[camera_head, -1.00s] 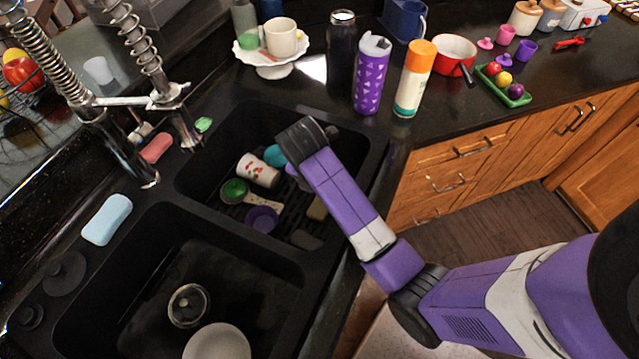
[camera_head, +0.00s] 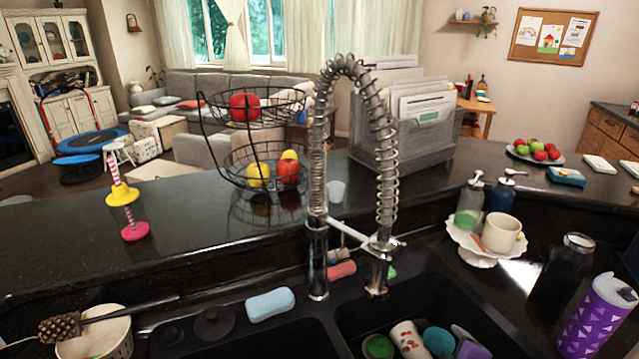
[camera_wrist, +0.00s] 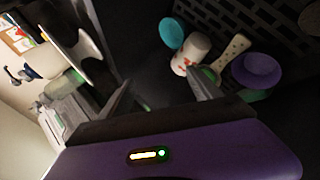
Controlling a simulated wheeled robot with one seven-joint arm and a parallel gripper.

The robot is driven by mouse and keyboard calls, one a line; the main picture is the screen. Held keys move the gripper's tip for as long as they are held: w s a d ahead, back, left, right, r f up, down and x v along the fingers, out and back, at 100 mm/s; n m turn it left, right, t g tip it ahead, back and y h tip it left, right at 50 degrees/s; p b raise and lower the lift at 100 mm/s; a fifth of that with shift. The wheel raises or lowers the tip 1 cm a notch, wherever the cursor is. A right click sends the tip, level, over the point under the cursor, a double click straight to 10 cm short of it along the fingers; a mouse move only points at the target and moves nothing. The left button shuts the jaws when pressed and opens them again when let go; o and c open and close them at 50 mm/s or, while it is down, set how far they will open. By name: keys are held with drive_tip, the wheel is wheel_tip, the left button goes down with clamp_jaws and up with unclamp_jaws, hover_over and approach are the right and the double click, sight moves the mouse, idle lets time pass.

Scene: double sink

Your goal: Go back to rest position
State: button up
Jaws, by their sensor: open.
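My gripper (camera_wrist: 158,92) shows in the wrist view, its two fingers spread apart with nothing between the tips. It is above the dark sink basin (camera_head: 432,300). Beyond the fingers lie a white cup with red marks (camera_wrist: 190,55), a teal round item (camera_wrist: 171,33), a purple bowl (camera_wrist: 257,70) and a spotted handle (camera_wrist: 235,48). The cup also shows low in the head view (camera_head: 408,340). My arm and gripper are outside the head view.
A spring faucet (camera_head: 318,250) rises behind the sink, beside a blue sponge (camera_head: 270,304). A wire fruit basket (camera_head: 262,150) and file holder (camera_head: 450,145) stand behind. On the right are a cake stand (camera_head: 470,250), a dark bottle (camera_head: 563,270) and a purple tumbler (camera_head: 598,318).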

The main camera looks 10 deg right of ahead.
drive_tip(key=s+a+r+m+t+y, duration=0.1)
drive_tip(key=s+a+r+m+t, duration=0.25)
drive_tip(key=s+a+m, duration=0.35)
drive_tip(key=s+a+r+m+t+y, duration=0.1)
drive_tip(key=s+a+r+m+t, duration=0.3)
drive_tip(key=s, duration=0.5)
drive_tip(key=s+a+g+y+b, duration=0.1)
drive_tip(key=s+a, duration=0.1)
drive_tip(key=s, duration=0.6)
drive_tip(key=s+a+r+n+g+y, duration=0.1)
drive_tip(key=s+a, duration=0.2)
drive_tip(key=s, duration=0.5)
drive_tip(key=shift+s+r+b, duration=0.2)
drive_tip(key=shift+r+b, duration=0.05)
drive_tip(key=shift+b, duration=0.1)
drive_tip(key=shift+s+r, duration=0.15)
drive_tip(key=shift+s, duration=0.15)
